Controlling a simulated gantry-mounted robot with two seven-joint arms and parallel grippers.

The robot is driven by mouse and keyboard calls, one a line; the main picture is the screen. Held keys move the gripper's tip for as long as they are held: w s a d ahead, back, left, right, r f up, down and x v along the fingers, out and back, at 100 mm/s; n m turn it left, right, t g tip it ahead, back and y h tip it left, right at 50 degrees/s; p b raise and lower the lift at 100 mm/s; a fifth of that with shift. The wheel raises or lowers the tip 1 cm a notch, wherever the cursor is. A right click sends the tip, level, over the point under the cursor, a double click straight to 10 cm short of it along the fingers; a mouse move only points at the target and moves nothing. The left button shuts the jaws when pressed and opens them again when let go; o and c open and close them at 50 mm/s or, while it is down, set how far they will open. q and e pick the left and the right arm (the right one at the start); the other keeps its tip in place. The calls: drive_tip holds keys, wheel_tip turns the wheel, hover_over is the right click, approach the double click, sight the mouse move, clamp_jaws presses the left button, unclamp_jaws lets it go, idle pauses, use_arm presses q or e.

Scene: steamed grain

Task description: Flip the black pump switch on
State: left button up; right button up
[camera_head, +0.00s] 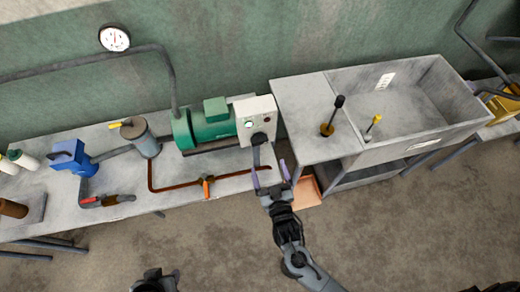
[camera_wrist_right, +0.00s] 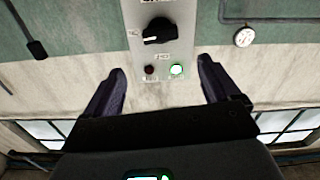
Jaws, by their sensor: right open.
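The black pump switch (camera_wrist_right: 158,30) is a rotary knob on a pale control box (camera_wrist_right: 183,35). In the right wrist view its pointed end faces left. A lit green lamp (camera_wrist_right: 176,71) and a dark red lamp (camera_wrist_right: 149,71) sit beside it. In the head view the control box (camera_head: 256,114) stands at the right end of the green pump motor (camera_head: 212,127), with the switch (camera_head: 260,139) low on its front. My right gripper (camera_head: 269,169) is open and empty in front of the box, apart from the switch. A dark part of mine, perhaps my left gripper (camera_head: 155,282), shows at the bottom edge; its jaws are unclear.
A pipe with an orange valve (camera_head: 207,187) runs along the bench left of my right gripper. A grey sink unit (camera_head: 310,146) with upright handles stands to the right. An orange-brown box (camera_head: 307,192) lies below the gap between them. The floor in front is mostly clear.

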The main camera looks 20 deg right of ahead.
sight(258, 136)
drive_tip(key=w, duration=0.7)
drive_tip(key=w+d+p, duration=0.1)
drive_tip(key=w, duration=0.2)
drive_tip(key=shift+w, duration=0.35)
drive_tip(key=shift+c, duration=0.4)
